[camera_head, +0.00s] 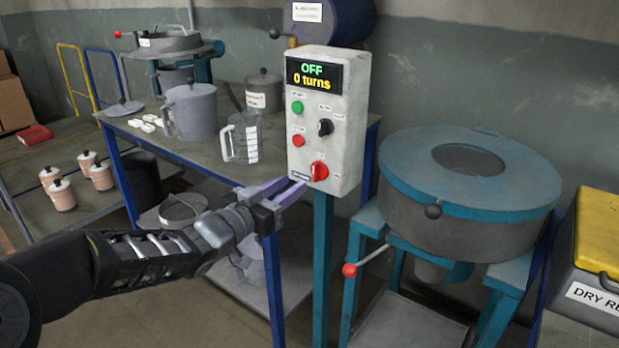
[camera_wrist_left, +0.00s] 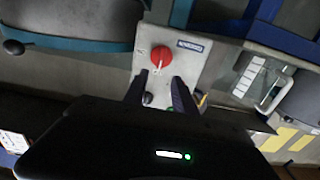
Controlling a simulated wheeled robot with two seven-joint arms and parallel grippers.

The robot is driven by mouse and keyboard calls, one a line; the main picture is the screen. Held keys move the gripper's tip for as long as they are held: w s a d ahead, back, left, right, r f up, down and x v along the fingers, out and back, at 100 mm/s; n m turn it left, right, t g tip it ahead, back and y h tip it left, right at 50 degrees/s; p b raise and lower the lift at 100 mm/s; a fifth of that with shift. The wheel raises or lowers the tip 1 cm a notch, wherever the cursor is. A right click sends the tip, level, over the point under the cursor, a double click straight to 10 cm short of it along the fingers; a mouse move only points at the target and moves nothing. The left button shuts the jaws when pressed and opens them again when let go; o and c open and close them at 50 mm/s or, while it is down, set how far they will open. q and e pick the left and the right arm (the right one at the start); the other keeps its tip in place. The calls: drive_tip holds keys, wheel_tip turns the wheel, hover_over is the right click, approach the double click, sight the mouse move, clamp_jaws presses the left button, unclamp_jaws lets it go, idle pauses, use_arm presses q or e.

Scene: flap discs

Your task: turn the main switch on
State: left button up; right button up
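The grey control box (camera_head: 342,120) stands on a blue post, and its display (camera_head: 314,73) reads "OFF" and "0 turns". The red rotary main switch (camera_head: 318,171) is low on its front. It also shows in the left wrist view (camera_wrist_left: 161,60), just beyond the fingertips, with a pale mark on it. My left gripper (camera_head: 294,186) is open and empty, with its purple fingers just left of and slightly below the switch in the head view. The fingers (camera_wrist_left: 160,88) are apart and the switch appears clear of them. My right gripper is not in view.
A green button (camera_head: 297,107), a red button (camera_head: 298,141) and a black knob (camera_head: 325,127) sit above the switch. A clear jug (camera_head: 240,138) stands on the table at left. A round blue-topped machine (camera_head: 470,180) is close on the right.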

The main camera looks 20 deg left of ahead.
sight(314, 170)
use_arm(q)
drive_tip(key=shift+b+x, duration=0.3)
drive_tip(key=shift+x, duration=3.6)
drive_tip(key=shift+f, duration=0.15)
drive_tip(key=shift+c, duration=0.3)
clamp_jaws()
